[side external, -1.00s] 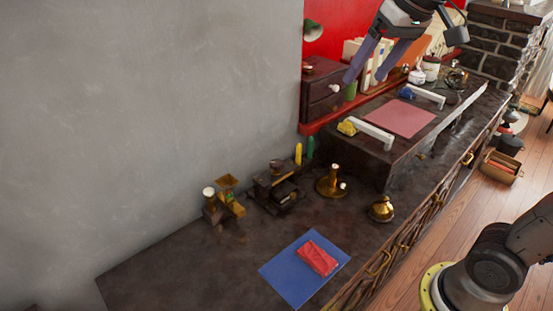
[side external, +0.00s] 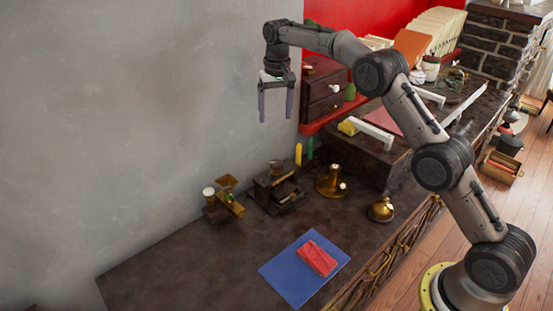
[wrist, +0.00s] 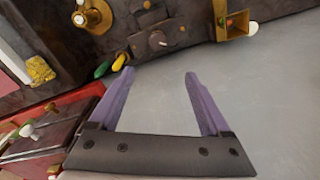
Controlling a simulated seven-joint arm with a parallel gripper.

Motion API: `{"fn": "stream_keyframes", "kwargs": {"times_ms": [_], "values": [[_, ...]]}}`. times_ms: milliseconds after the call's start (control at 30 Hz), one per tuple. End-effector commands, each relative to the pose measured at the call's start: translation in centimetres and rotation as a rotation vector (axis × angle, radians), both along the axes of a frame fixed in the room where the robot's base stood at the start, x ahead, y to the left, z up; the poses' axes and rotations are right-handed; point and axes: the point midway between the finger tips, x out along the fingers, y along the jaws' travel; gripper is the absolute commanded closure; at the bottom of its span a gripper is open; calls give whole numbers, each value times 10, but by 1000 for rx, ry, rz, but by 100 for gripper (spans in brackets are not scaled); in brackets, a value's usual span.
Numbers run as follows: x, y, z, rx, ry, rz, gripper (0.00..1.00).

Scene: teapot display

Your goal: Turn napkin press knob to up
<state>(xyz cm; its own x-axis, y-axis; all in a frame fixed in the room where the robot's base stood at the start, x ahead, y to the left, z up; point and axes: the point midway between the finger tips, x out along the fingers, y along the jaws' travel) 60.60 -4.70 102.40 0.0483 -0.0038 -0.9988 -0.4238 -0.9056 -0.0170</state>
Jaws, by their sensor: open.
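A dark block-like device with a knob, which looks like the napkin press (side external: 276,190), stands on the dark counter near the grey wall. In the wrist view it shows at the top centre (wrist: 150,22), and its round dark knob (wrist: 157,39) has a light mark whose setting I cannot read. My gripper (side external: 276,117) is open and empty, pointing down, high above the press and apart from it. In the wrist view the purple fingers (wrist: 158,74) are spread, with nothing between them.
A brass stand with white knob (side external: 331,184), a brass bell (side external: 381,209) and a brass device with white knob (side external: 225,200) stand around the press. Yellow and green sticks (side external: 298,154) rise behind it. A red cloth (side external: 318,258) lies on a blue mat (side external: 277,272). The front-left counter is clear.

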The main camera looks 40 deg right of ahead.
Motion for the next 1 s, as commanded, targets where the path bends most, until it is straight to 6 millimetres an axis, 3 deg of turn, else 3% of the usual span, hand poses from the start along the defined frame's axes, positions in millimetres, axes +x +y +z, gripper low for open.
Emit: {"fn": "stream_keyframes", "kwargs": {"times_ms": [67, 367, 800, 1000], "values": [[0, -2, -20, 2, 33, -2, 19], [-2, -3, -53, 4, 52, -5, 19], [-2, -3, -137, 5, 52, -5, 19], [-2, -3, -160, 4, 50, -4, 19]]}}
